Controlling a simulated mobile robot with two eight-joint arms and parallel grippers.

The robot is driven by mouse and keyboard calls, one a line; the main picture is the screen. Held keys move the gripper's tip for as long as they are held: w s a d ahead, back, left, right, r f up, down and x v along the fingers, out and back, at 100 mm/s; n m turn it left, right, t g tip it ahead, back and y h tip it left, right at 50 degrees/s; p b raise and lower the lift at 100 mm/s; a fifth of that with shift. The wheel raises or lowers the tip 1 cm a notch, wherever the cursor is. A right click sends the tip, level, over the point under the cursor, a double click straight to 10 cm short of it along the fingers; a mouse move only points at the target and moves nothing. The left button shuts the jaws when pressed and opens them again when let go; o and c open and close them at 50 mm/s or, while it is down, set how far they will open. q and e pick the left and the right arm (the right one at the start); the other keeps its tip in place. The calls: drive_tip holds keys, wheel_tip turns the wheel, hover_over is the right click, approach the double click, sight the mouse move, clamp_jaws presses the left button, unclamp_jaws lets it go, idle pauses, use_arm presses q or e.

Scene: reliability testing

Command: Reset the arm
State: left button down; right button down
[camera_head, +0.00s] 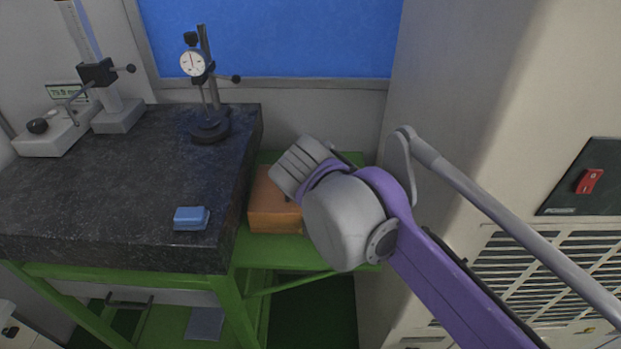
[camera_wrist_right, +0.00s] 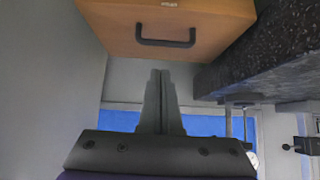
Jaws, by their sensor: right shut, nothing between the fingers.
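My right arm (camera_head: 345,215), purple and grey, reaches in from the right in the head view, and its hand is at the orange-brown box. The fingers are hidden behind the arm there. In the right wrist view my right gripper (camera_wrist_right: 160,75) has its two dark fingers together with nothing between them. The box (camera_head: 272,206) sits on a green shelf beside the dark stone table. In the wrist view the box (camera_wrist_right: 120,20) shows a dark handle (camera_wrist_right: 166,42), just past the fingertips and apart from them. My left gripper is not in view.
The dark stone table (camera_head: 120,185) stands at left on a green frame (camera_head: 230,310). It holds a blue block (camera_head: 191,218), a dial gauge stand (camera_head: 210,125) and a height gauge (camera_head: 117,113). A pale cabinet with a red switch (camera_head: 589,181) stands close at right.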

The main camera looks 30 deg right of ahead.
drive_tip(key=s+a+r, duration=0.2)
drive_tip(key=s+a, duration=0.1)
drive_tip(key=s, duration=0.2)
drive_tip(key=shift+s+r, duration=0.2)
drive_tip(key=shift+r, duration=0.15)
drive_tip(key=s+a+f+n+y, duration=0.1)
drive_tip(key=s+f+n, duration=0.1)
drive_tip(key=f, duration=0.6)
drive_tip(key=s+a+f+n+g+y+p, duration=0.1)
drive_tip(key=s+a+f+n+y, duration=0.1)
drive_tip(key=s+f, duration=0.3)
drive_tip(key=s+a+f+n+g+y+p, duration=0.1)
drive_tip(key=s+f+n, duration=0.1)
drive_tip(key=f, duration=0.8)
drive_tip(key=shift+s+a+f+y, duration=0.15)
drive_tip(key=shift+s+f+y, duration=0.2)
drive_tip(key=shift+s, duration=0.45)
